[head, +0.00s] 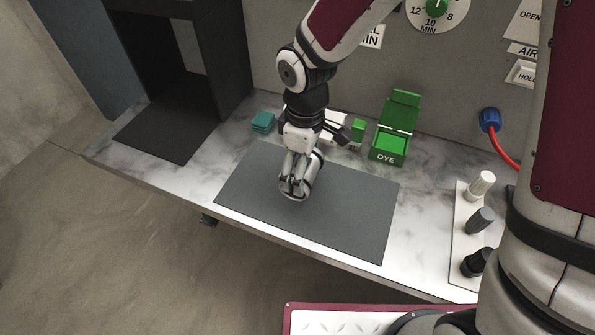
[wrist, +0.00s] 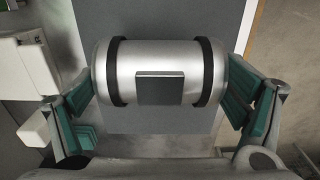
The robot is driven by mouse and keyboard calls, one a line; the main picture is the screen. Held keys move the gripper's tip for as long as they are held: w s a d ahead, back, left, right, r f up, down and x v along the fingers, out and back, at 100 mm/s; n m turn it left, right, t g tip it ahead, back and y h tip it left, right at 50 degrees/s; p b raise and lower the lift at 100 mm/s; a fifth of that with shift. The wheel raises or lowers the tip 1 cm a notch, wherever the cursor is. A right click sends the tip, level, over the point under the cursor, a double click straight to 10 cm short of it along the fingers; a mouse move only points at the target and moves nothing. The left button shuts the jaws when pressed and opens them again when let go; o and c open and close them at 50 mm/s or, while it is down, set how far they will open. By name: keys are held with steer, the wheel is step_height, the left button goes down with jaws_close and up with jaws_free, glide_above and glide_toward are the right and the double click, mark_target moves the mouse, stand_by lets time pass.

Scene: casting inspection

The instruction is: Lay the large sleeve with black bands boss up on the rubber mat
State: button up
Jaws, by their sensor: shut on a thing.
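The large sleeve (wrist: 160,60) is a silver cylinder with a black band near each end. In the wrist view it lies crosswise between the two fingers of my gripper (wrist: 160,100), which is shut on its ends. A dark square boss (wrist: 167,88) on the sleeve faces the wrist camera. In the head view my gripper (head: 297,180) points down over the grey rubber mat (head: 350,215), with the sleeve (head: 313,186) partly hidden by the fingers. The sleeve is at or just above the mat; I cannot tell whether it touches.
A green DYE box (head: 389,147) with a raised lid stands behind the mat. A teal block (head: 263,122) is at the back left. A white strip (head: 465,220) with white, grey and black pieces is at the right. A dark booth (head: 165,125) stands left. The mat around the sleeve is clear.

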steer(key=shift+w+a, duration=0.35)
steer(key=shift+a, duration=0.35)
steer(key=shift+f, duration=1.8)
steer(key=shift+f, duration=0.1)
steer(key=o, duration=1.7)
